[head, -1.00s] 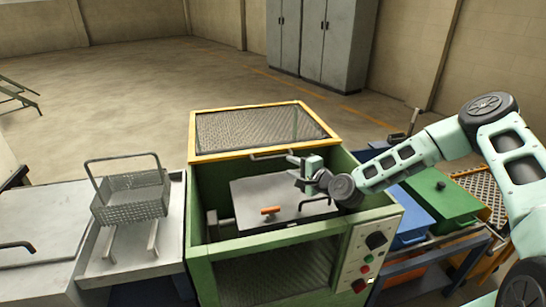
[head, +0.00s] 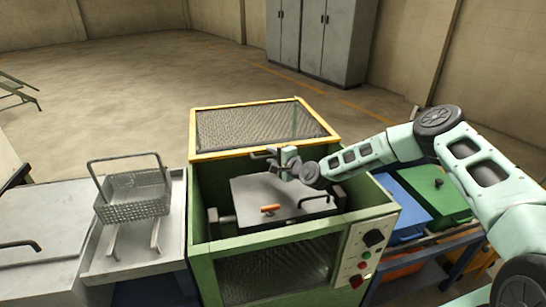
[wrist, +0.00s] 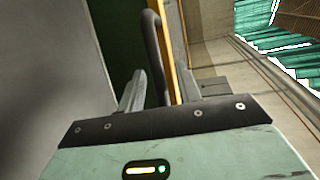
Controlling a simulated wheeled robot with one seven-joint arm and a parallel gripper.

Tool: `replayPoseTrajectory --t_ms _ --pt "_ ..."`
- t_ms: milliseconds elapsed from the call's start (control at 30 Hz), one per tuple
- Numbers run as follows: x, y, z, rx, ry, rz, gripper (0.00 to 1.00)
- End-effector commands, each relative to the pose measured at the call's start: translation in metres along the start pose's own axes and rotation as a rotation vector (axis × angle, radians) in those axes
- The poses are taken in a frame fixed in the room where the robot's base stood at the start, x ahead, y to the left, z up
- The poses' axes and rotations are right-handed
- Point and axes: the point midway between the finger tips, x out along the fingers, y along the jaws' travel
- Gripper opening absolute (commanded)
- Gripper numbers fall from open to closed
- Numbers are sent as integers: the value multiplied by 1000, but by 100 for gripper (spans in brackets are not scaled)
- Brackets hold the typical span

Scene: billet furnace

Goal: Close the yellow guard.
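The yellow guard (head: 262,125) is a yellow frame with grey mesh. It stands raised at the back of the green furnace housing (head: 204,260), with the opening below it uncovered. A dark bar handle sits at the guard's lower edge. My gripper (head: 275,156) is at this handle. In the wrist view the handle (wrist: 152,45) passes between the two fingers of my gripper (wrist: 158,88), and the yellow frame edge (wrist: 175,60) shows beside it. The fingers are apart, with a gap around the handle. My gripper partly covers the handle in the head view.
A control panel (head: 365,252) is on the front right. A wire basket (head: 135,195) stands on the left bench. Blue and green lidded boxes (head: 430,190) stand right, under my arm.

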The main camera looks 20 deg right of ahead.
Motion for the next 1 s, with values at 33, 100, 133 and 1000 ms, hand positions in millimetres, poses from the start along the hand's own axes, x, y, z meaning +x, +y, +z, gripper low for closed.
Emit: replayPoseTrajectory --t_ms 33,100,133,1000 --pt "0 0 0 0 0 0 29" --pt "0 0 0 0 0 0 9" --pt "0 0 0 0 0 0 1" --pt "-86 19 35 1 0 2 0"
